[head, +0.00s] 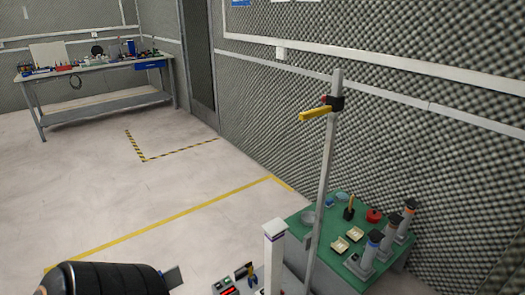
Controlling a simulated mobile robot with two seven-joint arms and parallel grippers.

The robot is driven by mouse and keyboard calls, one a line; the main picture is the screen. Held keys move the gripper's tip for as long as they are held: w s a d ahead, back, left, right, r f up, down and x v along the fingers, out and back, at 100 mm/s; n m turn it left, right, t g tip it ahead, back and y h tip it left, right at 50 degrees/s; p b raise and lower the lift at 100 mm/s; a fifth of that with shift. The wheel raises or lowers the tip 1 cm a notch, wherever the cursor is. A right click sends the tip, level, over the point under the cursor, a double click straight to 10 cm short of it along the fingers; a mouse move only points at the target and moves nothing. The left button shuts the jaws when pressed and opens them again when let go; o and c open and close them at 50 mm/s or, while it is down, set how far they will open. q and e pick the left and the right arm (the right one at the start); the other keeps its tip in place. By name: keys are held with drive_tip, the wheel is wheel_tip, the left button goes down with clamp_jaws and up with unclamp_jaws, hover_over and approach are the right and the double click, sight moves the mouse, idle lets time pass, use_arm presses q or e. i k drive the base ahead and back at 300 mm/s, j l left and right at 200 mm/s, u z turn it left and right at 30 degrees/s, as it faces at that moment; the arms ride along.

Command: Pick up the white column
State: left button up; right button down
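The white column (274,258) stands upright at the bottom centre of the head view. It has a purple band near its top, and its lower end is cut off by the frame edge. My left gripper (174,278) shows at the bottom left as a grey finger-like part beyond a black rounded arm section. It is apart from the column, to its left, and whether it is open or shut is not clear. My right gripper is not in view.
A tall grey post (325,180) with a yellow clamp arm (316,115) rises right of the column. A green-topped table (325,262) holds several grey cylinders and small dishes. Small devices (228,290) sit left of the column. A workbench (100,77) stands far left; the floor between is clear.

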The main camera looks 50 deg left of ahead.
sight(273, 247)
drive_tip(key=u, duration=1.55)
